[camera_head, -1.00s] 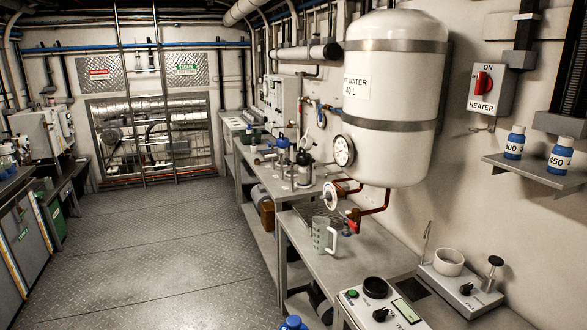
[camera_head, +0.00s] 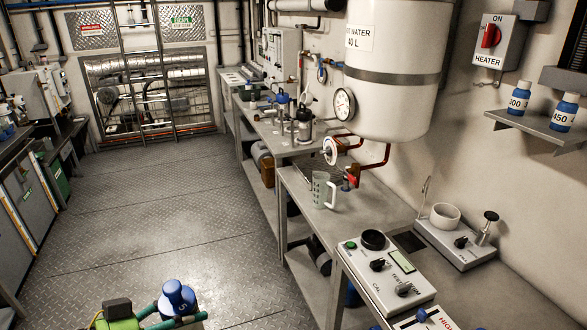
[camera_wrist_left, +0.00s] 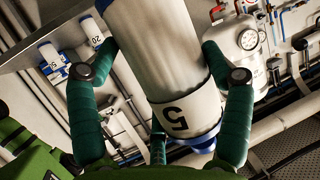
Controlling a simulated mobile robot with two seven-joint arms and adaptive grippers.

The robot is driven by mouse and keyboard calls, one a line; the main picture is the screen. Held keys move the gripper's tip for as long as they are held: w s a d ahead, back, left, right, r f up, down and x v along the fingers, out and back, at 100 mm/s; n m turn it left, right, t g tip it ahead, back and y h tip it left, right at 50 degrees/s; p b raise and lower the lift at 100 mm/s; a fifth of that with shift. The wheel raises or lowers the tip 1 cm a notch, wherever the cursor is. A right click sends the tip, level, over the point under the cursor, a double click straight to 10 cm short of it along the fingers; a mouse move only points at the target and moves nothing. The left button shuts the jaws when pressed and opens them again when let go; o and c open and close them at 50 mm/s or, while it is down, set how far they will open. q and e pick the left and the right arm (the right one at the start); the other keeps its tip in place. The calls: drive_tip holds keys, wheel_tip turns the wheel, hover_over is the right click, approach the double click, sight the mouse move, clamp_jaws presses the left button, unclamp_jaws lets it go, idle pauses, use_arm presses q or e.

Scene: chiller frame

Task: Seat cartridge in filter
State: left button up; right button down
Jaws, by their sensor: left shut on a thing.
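My left gripper (camera_head: 172,322) is at the bottom of the head view, above the floor and left of the bench. It is shut on the cartridge, whose blue cap (camera_head: 177,297) shows there. In the left wrist view the white cartridge (camera_wrist_left: 165,60), with a "5" label and blue ends, sits between the teal fingers of the left gripper (camera_wrist_left: 165,95). A clear-bodied vessel with a dark top (camera_head: 304,127), possibly the filter, stands on the far bench; its inside cannot be seen. My right gripper is not in view.
The bench (camera_head: 300,205) runs along the right, with a clear jug (camera_head: 320,190) and a control box (camera_head: 385,275). A white water tank (camera_head: 400,75) overhangs it. Blue-capped bottles (camera_head: 518,97) stand on a wall shelf. The floor (camera_head: 150,220) is clear.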

use_arm(q)
drive_tip(key=shift+s+r+m+g, duration=0.3)
drive_tip(key=shift+s+r+g, duration=0.15)
drive_tip(key=shift+r, duration=0.25)
drive_tip(key=shift+w+a+r+t, duration=0.1)
drive_tip(key=shift+w+r+t, duration=0.1)
drive_tip(key=shift+r+t, duration=0.2)
drive_tip(key=shift+s+f+g, duration=0.2)
drive_tip(key=shift+f+g, duration=0.05)
drive_tip(key=shift+f, duration=0.2)
drive_tip(key=shift+r, duration=0.1)
drive_tip(key=shift+d, duration=0.25)
